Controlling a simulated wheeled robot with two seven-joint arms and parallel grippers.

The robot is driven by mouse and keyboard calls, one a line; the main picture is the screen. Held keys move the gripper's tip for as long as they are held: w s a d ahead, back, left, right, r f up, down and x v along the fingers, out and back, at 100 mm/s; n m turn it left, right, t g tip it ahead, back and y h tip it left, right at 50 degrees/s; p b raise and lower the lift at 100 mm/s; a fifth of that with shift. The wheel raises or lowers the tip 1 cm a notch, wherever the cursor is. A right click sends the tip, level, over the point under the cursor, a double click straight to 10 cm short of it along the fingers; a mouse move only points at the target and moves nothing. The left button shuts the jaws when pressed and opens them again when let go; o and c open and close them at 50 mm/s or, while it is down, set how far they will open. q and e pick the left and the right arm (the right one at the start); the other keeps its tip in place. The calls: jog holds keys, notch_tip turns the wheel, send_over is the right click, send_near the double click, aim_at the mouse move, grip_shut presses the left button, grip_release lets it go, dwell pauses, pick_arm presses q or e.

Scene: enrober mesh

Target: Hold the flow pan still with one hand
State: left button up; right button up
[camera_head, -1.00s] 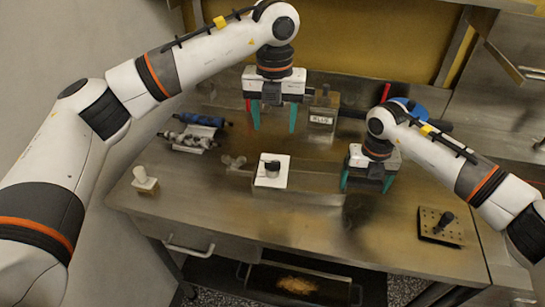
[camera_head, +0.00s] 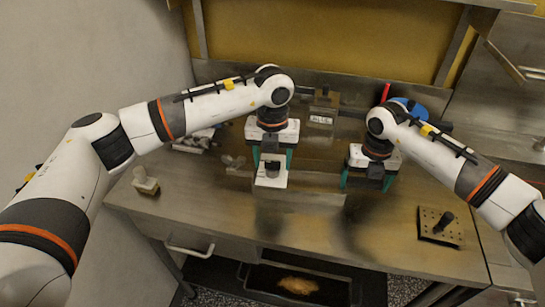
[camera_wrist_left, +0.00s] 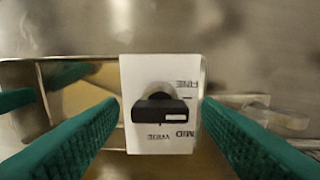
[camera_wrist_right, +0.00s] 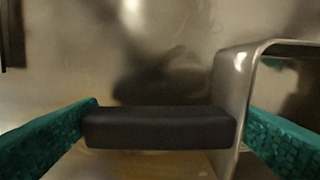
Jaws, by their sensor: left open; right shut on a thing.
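The flow pan (camera_head: 315,190), a shallow steel tray, lies on the steel bench. My right gripper (camera_head: 368,180) is at the pan's right end, shut on its black handle (camera_wrist_right: 160,128). In the right wrist view the green fingers are at either end of this bar. My left gripper (camera_head: 272,160) is open above a white plate (camera_head: 270,180) at the pan's left end. The left wrist view shows the plate's black knob (camera_wrist_left: 160,107) between the open fingers, with FINE, MID and WIDE printed on the plate. I cannot tell whether the fingers touch the plate.
A box with a label (camera_head: 322,118) stands behind the pan. A perforated plate with a black knob (camera_head: 440,226) is at the right. The bench front is clear. A dark tray (camera_head: 265,293) is below.

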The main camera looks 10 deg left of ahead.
pick_arm(q)
jog(key=shift+c, duration=0.6)
jog(key=c, duration=0.9)
jog(key=shift+m, duration=0.3)
jog(key=m, duration=0.3)
jog(key=shift+m, duration=2.6)
jog(key=o, duration=1)
